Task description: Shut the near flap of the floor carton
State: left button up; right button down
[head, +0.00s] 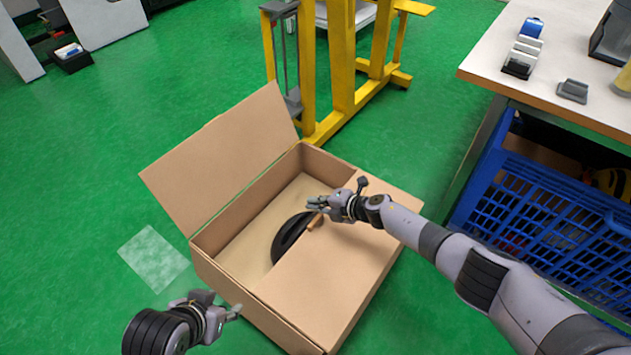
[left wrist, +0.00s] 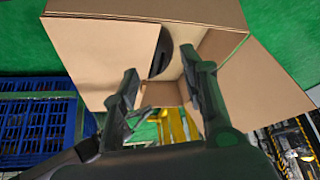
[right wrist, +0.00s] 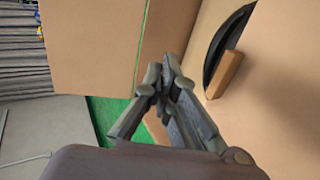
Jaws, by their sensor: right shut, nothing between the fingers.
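The open carton (head: 222,278) stands on the green floor. One flap (head: 330,270) lies flat over its right half. The other flap (head: 222,155) stands up and leans outward at the left. A black curved object (head: 290,238) with a wooden handle (head: 315,221) lies inside, partly hidden under the flat flap. My right gripper (head: 314,206) is shut and empty, over the carton near the flat flap's inner edge; whether it touches is unclear. My left gripper (head: 234,311) is open and empty beside the carton's near left wall; its spread fingers show in the left wrist view (left wrist: 160,65).
A yellow frame (head: 342,60) stands close behind the carton. A table (head: 490,65) with small items and a blue crate (head: 540,200) are at the right. A pale floor patch (head: 153,257) lies left of the carton, where the floor is free.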

pick_arm(q)
jog(key=s+a+g+p, duration=0.1)
jog(key=s+g+p, duration=0.1)
jog(key=s, duration=0.2)
jog(key=s+p+x, duration=0.1)
jog(key=p+x, duration=0.1)
jog(key=x, duration=0.6)
jog(key=shift+s+a+f+g+y+p, duration=0.15)
jog(key=shift+f+g+y+p, duration=0.2)
jog(key=shift+f, duration=0.25)
pick_arm(e)
notch_tip(320, 180, up, 7)
jog(key=shift+r, duration=0.2)
